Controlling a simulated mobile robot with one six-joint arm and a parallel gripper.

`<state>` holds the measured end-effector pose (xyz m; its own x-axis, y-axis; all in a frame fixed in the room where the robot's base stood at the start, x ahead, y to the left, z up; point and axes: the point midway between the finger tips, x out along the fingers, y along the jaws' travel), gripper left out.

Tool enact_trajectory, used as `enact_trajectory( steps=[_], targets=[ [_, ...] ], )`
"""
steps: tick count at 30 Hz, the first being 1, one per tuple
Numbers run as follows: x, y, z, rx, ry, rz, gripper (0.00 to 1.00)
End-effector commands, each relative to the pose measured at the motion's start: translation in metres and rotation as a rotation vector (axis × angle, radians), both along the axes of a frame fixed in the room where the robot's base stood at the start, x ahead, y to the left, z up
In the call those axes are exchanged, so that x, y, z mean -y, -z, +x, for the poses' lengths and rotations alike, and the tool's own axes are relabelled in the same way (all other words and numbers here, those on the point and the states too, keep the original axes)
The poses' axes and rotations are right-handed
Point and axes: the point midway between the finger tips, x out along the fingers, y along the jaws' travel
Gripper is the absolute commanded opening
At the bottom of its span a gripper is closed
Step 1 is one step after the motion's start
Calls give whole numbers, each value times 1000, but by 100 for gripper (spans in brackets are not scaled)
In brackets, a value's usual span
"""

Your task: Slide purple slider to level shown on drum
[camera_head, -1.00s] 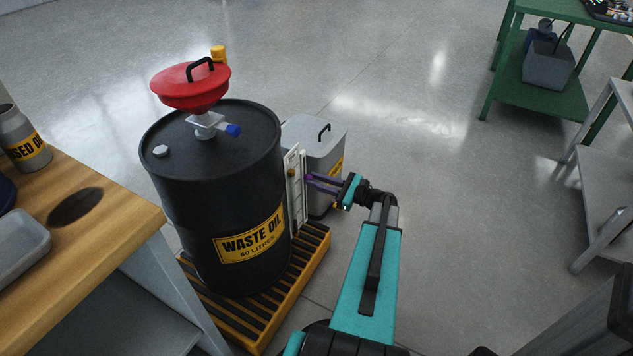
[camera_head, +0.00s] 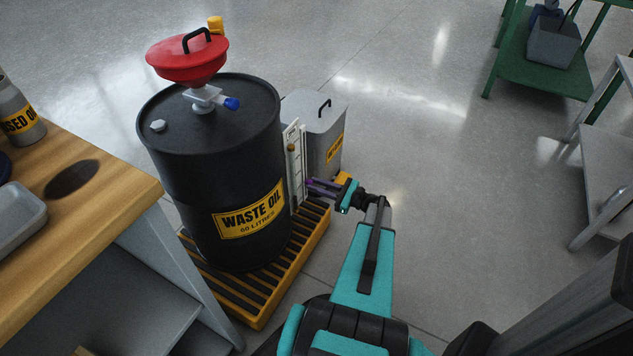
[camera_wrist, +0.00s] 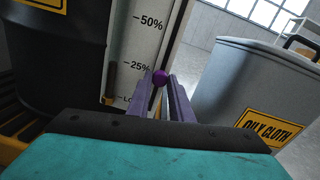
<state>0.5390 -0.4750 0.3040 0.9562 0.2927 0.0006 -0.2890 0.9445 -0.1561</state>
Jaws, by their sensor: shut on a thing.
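The black waste oil drum (camera_head: 215,175) stands upright on a yellow pallet. A white gauge panel (camera_head: 294,150) is fixed to its right side; the wrist view shows the panel (camera_wrist: 135,45) with 50%, 25% and LOW marks. A narrow strip at the panel's left is amber-brown (camera_wrist: 109,85) in its lower part, its top near the 25% height. My gripper (camera_head: 322,187) is at the panel's right edge. In the wrist view its purple fingers (camera_wrist: 165,90) are shut on the round purple slider knob (camera_wrist: 159,76), which appears just below the 25% mark. The slider's track is mostly hidden.
A grey oily-cloth bin (camera_head: 318,125) stands close behind and right of the gauge. The yellow slatted pallet (camera_head: 312,240) sticks out below. A wooden bench (camera_head: 110,190) is at left, a grey shelf (camera_head: 605,165) at right.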

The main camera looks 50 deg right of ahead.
Motion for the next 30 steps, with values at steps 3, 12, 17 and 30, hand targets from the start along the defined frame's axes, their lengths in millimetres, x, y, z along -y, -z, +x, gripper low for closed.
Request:
enact_trajectory(
  steps=[3, 12, 17, 30],
  targets=[
    [0, 0, -1, 0, 0, 0, 0],
    [0, 0, -1, -1, 0, 0, 39],
    [0, 0, -1, -1, 0, 0, 39],
    [6, -1, -19, -1, 1, 1, 39]
  ],
)
